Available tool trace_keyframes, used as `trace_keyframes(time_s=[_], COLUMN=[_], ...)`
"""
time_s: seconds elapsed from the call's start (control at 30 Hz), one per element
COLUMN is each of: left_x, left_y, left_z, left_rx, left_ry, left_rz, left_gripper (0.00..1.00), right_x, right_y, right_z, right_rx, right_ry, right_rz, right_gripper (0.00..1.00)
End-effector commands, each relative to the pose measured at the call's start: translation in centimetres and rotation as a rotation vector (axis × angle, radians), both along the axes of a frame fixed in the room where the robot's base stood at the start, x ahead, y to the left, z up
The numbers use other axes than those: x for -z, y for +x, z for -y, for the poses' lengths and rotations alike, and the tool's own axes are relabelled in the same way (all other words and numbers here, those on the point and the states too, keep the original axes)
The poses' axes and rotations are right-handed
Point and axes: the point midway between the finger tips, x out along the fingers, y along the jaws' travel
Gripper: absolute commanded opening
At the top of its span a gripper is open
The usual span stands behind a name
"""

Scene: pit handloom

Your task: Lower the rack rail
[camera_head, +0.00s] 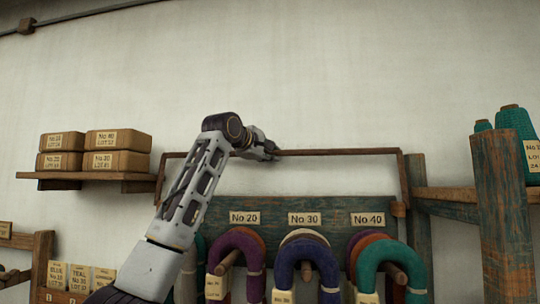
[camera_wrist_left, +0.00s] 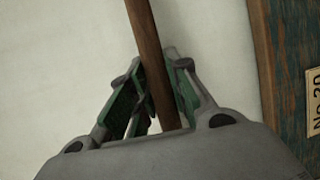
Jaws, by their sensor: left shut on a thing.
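The rack rail (camera_head: 345,151) is a thin brown bar that runs across the wall above the yarn rack, with a side arm going down at each end. It is up, above the rack board (camera_head: 330,212) with its No 20, No 30 and No 40 labels. My left gripper (camera_head: 272,152) is at the bar, left of its middle, and is shut on it. In the left wrist view the rail (camera_wrist_left: 147,45) passes between the green-padded fingers of the left gripper (camera_wrist_left: 152,98). My right gripper is not in view.
Purple, blue and teal yarn hanks (camera_head: 305,255) hang on pegs below the rail. A wall shelf (camera_head: 90,176) with boxes (camera_head: 118,139) is at the left. A wooden post (camera_head: 503,215) and teal cones (camera_head: 514,121) stand at the right. The wall above the rail is clear.

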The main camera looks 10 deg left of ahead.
Motion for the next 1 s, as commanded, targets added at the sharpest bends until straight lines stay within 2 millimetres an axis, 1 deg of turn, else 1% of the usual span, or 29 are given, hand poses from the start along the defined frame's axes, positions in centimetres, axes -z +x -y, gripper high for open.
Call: trace_keyframes(time_s=[0.37,0.57,0.77,1.0], left_x=[0.1,0.2,0.2,0.3], left_y=[0.0,-0.2,-0.7,-1.7], left_z=[0.0,0.0,0.0,0.0], left_rx=[0.000,0.000,0.001,0.001], left_ry=[0.001,0.000,0.000,0.001], left_rz=[0.000,0.012,0.039,0.098], left_gripper=[0.00,0.00,0.00,0.00], right_x=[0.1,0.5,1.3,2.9], right_y=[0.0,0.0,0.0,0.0], right_z=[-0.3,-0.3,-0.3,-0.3], right_rx=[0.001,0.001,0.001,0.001], right_ry=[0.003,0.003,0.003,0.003], right_rz=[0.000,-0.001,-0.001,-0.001], right_gripper=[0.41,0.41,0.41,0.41])
